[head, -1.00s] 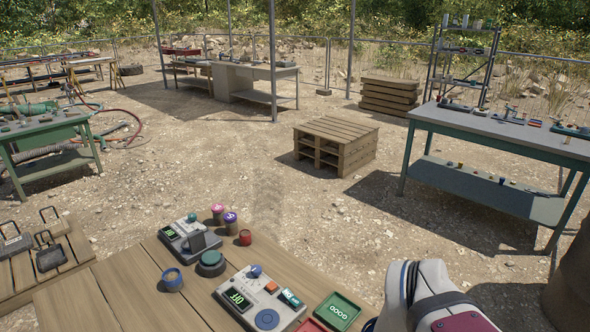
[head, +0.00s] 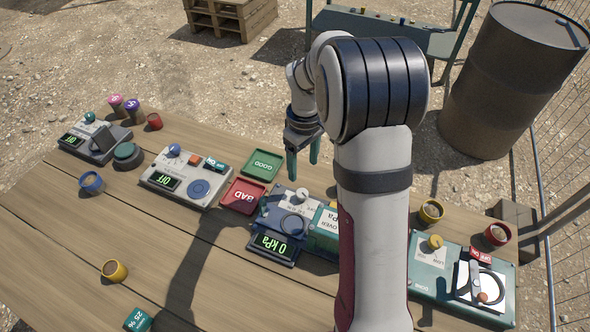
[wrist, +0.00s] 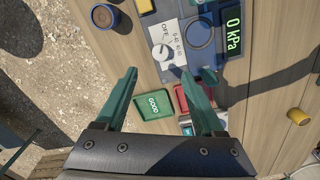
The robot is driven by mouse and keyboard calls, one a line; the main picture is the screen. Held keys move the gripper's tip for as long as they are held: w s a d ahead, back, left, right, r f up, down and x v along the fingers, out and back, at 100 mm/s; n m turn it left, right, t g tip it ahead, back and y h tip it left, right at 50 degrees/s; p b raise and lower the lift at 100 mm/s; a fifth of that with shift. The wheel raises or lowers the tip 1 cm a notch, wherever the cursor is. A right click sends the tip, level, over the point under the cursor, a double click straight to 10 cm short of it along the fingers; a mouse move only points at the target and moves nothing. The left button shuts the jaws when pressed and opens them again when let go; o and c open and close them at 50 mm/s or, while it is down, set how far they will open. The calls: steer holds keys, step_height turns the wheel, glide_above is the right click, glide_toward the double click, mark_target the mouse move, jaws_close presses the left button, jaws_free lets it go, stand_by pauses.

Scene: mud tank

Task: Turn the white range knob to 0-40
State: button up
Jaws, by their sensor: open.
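The white range knob (head: 302,194) is on the blue-grey pressure device (head: 273,217), whose display (head: 271,244) reads 0 kPa. In the wrist view the knob (wrist: 160,52) sits beside a white label (wrist: 170,38) with OFF and small range markings. I cannot tell clearly which marking the knob points to. My gripper (head: 303,163) is open and empty, pointing down above the table near the knob, apart from it. In the wrist view my gripper's green fingers (wrist: 158,76) are spread, with the knob just beyond their tips.
Other instruments (head: 187,178) stand further left, and a teal one (head: 462,275) stands to the right. Small cups (head: 92,183) are scattered on the wooden table. A barrel (head: 515,80) stands behind.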

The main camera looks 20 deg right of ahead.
mark_target(302, 192)
step_height(302, 192, down, 10)
steer(key=shift+f, duration=0.15)
jaws_close()
stand_by(0.3)
